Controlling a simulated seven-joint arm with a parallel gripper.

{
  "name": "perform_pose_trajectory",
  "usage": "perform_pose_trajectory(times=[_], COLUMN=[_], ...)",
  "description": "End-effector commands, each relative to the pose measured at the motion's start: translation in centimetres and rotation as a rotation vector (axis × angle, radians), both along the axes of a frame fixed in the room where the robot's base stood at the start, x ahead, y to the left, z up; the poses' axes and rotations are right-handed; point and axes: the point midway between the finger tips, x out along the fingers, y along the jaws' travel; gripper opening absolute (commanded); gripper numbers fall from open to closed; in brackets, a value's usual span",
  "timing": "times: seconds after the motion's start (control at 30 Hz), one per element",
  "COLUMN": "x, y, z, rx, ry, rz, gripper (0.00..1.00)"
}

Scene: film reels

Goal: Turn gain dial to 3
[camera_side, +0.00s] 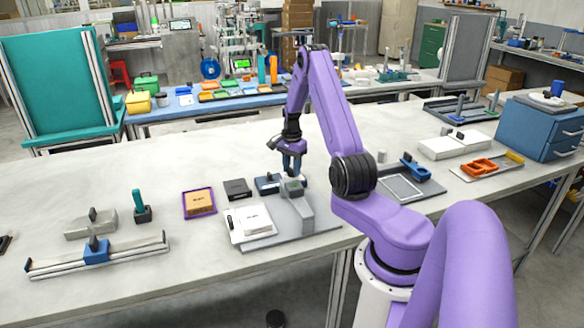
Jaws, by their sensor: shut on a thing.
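My purple arm reaches over the table, and my gripper (292,174) points straight down with dark fingers. It is shut on a small dark part at the top of a grey block, which I take to be the gain dial (293,185). The grey block (298,208) stands on a flat grey plate. The dial's marks and its pointer are too small to read from here, and the fingers partly hide it. A small dark-blue device (267,184) sits just left of the fingertips.
A rail with a blue slider (96,250) lies front left. A blue-handled fixture (413,169) is to the right.

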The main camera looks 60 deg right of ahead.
Motion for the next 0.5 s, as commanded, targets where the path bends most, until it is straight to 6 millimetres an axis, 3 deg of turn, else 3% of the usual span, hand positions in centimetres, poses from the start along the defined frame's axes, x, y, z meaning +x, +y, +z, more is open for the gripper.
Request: perform_pose_trajectory(times=[0.5], x=[0.16], y=[-0.08], z=[0.14], rx=[-0.002], ry=[-0.002], rz=[-0.329], gripper=[0.05])
